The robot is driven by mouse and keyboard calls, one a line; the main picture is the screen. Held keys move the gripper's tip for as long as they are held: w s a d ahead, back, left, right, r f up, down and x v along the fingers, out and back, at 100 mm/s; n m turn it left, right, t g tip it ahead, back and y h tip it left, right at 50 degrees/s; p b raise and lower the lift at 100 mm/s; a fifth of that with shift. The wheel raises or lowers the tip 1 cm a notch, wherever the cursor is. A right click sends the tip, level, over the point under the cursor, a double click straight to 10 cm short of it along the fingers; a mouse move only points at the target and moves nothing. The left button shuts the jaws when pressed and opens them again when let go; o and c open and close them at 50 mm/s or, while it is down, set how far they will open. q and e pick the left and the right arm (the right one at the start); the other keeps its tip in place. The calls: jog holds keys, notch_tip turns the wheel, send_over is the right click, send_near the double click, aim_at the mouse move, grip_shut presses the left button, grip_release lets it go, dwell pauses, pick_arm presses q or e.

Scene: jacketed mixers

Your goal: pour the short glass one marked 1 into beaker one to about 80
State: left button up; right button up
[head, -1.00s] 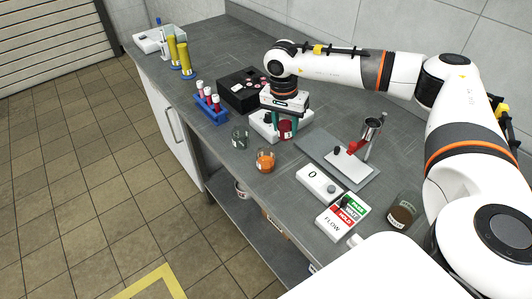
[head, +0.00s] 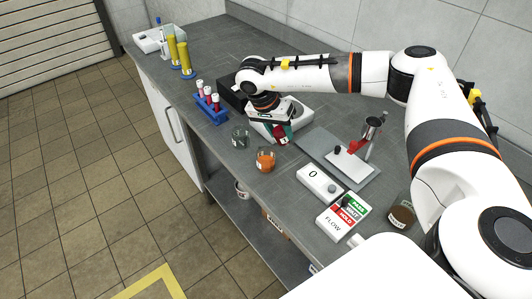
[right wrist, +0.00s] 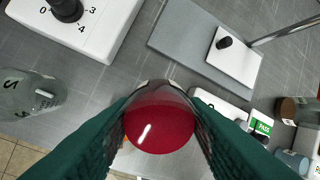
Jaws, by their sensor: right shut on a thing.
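My right gripper (head: 280,131) is shut on a short glass with dark red contents (head: 286,133). The glass leans in the fingers, beside the white stirrer unit. In the right wrist view the dark red glass (right wrist: 160,118) sits between the two green fingers (right wrist: 158,130). A grey clear glass (head: 240,138) stands left of it, and it also shows in the right wrist view (right wrist: 30,97). A glass with orange contents (head: 265,159) stands at the front. I cannot read the labels well enough to tell which vessel is beaker one. My left gripper is not in view.
The white unit with a dial (right wrist: 75,25) is close to the held glass. A stand (head: 340,165) with a metal cup is to the right, then a 0 display (head: 319,184), a FLOW panel (head: 342,214) and a brown glass (head: 402,214). A blue tube rack (head: 212,112) is at left.

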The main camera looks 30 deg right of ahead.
aim_at(278, 140)
jog(key=shift+w+a+f+h, duration=0.1)
jog(key=shift+a+f+h, duration=0.05)
jog(key=shift+h, duration=0.15)
jog(key=shift+f+g+h+b, duration=0.4)
jog(key=shift+f+h+b, duration=0.65)
jog(key=shift+h, duration=0.25)
jog(key=shift+f+h, duration=0.15)
jog(key=shift+h, duration=0.15)
jog(key=shift+f+h+b, duration=0.15)
jog(key=shift+h+b, duration=0.25)
jog(key=shift+b, duration=0.05)
jog(key=shift+f+g+h+b, duration=0.15)
jog(key=shift+g+h+b, duration=0.15)
jog(key=shift+h+b, duration=0.45)
jog(key=shift+h+p, duration=0.3)
jog(key=shift+h, duration=0.15)
jog(key=shift+g, duration=0.3)
